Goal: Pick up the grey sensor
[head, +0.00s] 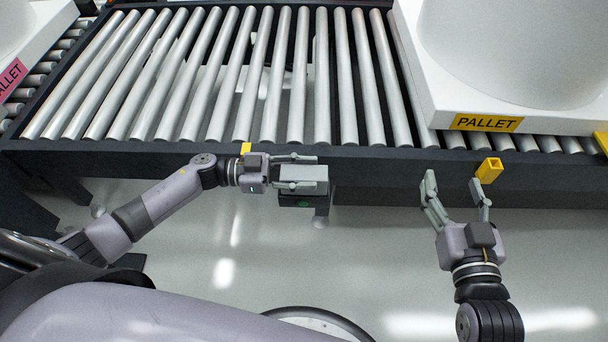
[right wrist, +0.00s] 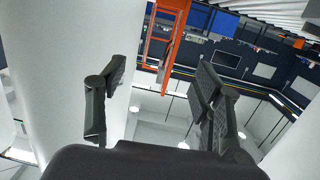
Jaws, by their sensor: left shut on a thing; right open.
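The grey sensor (head: 312,174) is a small box with a light grey top and a dark lower part bearing a green mark. It is at the conveyor's front rail, in the middle of the head view. My left gripper (head: 304,171) reaches it from the left and is shut on it, one finger on its far side and one on its near side. My right gripper (head: 456,187) is open and empty in front of the rail, well to the right of the sensor. Its two spread fingers (right wrist: 158,92) show in the right wrist view, with nothing between them.
The roller conveyor (head: 240,146) spans the back. A white pallet (head: 440,113) with a large white tank stands on its right; another labelled pallet (head: 40,40) is at far left. A yellow block (head: 489,170) sits near my right fingertips. The floor in front is clear.

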